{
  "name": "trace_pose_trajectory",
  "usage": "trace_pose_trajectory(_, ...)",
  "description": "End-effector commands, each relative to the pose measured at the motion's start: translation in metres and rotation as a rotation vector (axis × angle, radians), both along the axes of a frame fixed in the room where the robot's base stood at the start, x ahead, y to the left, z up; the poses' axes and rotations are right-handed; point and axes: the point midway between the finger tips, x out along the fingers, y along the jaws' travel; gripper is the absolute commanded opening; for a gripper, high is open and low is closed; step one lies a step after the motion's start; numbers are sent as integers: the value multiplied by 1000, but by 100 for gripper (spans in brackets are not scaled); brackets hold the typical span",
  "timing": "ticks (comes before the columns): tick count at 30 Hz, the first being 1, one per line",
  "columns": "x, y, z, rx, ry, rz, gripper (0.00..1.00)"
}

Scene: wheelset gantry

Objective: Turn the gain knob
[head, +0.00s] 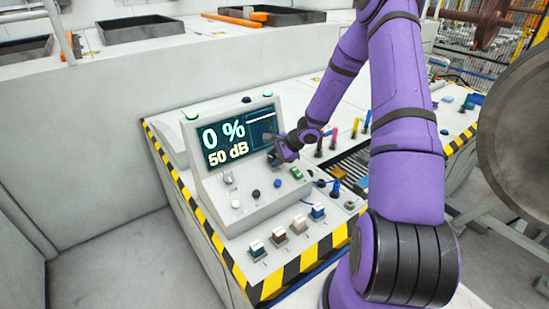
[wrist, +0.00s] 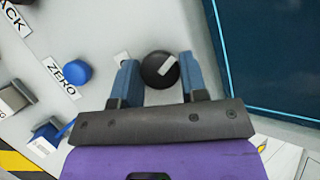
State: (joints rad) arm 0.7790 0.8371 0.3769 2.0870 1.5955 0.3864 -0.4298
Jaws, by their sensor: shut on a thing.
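A round black knob (wrist: 153,78) with a white pointer mark sits on the grey console face in the wrist view. The two blue fingers of my gripper (wrist: 160,68) are on either side of it, shut on it. In the head view my gripper (head: 279,157) is at the right edge of the console screen (head: 240,137), and the knob is hidden behind it. The screen reads 0 % and 50 dB. No label for the gripped knob can be read.
A blue button (wrist: 77,73) with a ZERO label is left of the knob in the wrist view. Several coloured buttons and a small silver switch (head: 228,178) are below the screen. Blocks (head: 257,249) stand along the striped front edge. Upright coloured handles (head: 333,138) stand to the right.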

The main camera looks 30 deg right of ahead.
Motion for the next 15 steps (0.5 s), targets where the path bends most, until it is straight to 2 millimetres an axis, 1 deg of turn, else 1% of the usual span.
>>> trace_pose_trajectory(6,0,0,0,39,-1,-84,16)
trace_pose_trajectory(15,0,0,1,57,-1,-123,16)
